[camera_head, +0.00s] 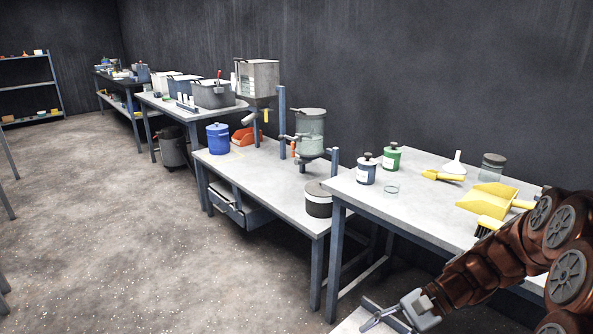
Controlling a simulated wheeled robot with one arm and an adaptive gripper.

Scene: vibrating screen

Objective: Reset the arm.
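My copper-brown arm (480,272) reaches in from the lower right corner, in front of the near table. My grey gripper (368,315) is at its end, low in the picture, in front of the near table's front leg. Its two fingers look spread apart, with nothing seen between them. A pale flat surface (350,324) shows below and behind the fingers, cut off by the picture's bottom edge; whether they touch it, I cannot tell.
The near table (420,205) holds dark and green jars, a yellow scoop (487,198), a brush and a funnel. The lower table (265,175) holds a blue container (218,138) and a grey vessel (310,130). The floor (130,240) at left is open.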

